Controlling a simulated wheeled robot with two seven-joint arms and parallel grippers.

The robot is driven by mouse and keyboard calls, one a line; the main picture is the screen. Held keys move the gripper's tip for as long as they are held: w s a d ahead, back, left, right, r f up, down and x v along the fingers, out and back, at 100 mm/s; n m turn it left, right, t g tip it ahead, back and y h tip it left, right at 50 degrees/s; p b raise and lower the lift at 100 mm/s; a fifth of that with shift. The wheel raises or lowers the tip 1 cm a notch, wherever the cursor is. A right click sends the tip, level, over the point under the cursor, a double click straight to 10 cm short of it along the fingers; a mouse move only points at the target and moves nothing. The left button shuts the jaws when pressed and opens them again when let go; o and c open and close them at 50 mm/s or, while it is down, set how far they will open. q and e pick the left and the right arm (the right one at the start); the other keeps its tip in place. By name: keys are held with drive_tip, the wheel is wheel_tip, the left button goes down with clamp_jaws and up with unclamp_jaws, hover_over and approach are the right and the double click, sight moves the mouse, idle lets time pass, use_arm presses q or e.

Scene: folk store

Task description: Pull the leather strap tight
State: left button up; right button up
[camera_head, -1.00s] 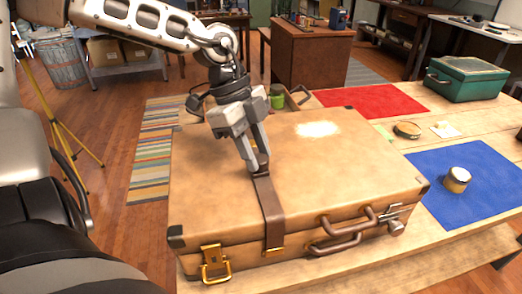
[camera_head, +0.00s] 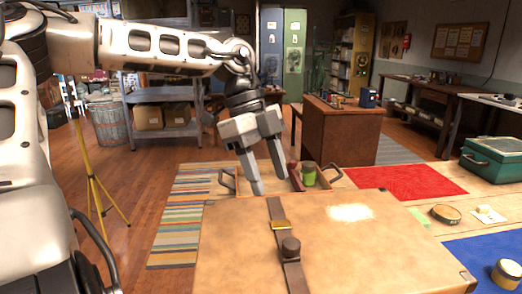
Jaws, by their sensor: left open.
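The tan suitcase (camera_head: 360,250) lies flat on the wooden table, its front edge cut off by the frame. The dark brown leather strap (camera_head: 275,206) runs over its lid from the back edge towards the front. A brass buckle (camera_head: 280,225) sits across the strap, with a dark brown raised piece (camera_head: 290,246) just in front of it. The strap's front end is out of view. My left gripper (camera_head: 269,185) is open and empty, pointing down above the suitcase's back edge, behind the buckle and apart from the strap. My right gripper is not in view.
A wooden tray with handles (camera_head: 226,180) holding a green can (camera_head: 309,175) stands behind the suitcase, near my left gripper. A round tin (camera_head: 446,214), a jar (camera_head: 507,273) and a green box (camera_head: 495,158) are on the right, with red (camera_head: 410,181) and blue cloths (camera_head: 478,251).

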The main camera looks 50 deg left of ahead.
use_arm(q)
drive_tip(key=shift+v, duration=2.05)
